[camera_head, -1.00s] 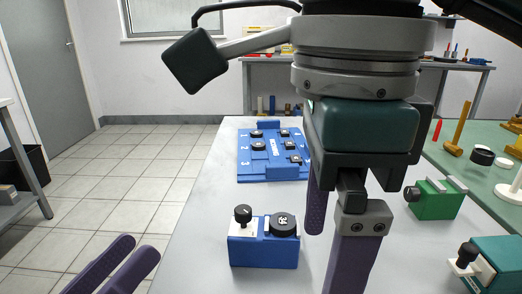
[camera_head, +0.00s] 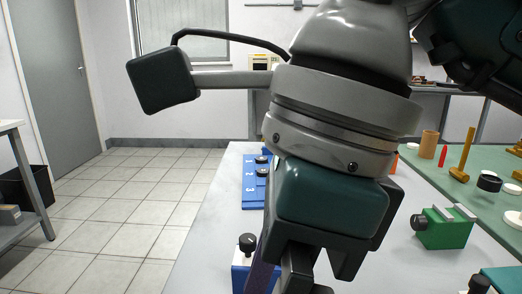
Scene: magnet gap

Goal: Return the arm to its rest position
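My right arm comes in from the upper right, with its large grey and green wrist filling the middle of the view. My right gripper (camera_head: 288,268) points down at the bottom edge. One purple finger shows in part; the fingertips are cut off, so its opening is unclear. My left gripper is out of view. A blue block with a black knob (camera_head: 246,245) stands on the table, mostly hidden behind the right gripper. A blue numbered board (camera_head: 251,190) lies farther back, its right side hidden by the wrist.
The grey table (camera_head: 215,215) is clear at the left. To the right, a green block (camera_head: 447,229) with a black knob stands near a green mat (camera_head: 455,195), which holds a wooden hammer (camera_head: 463,160) and small round pieces. A teal block (camera_head: 500,280) is at the lower right.

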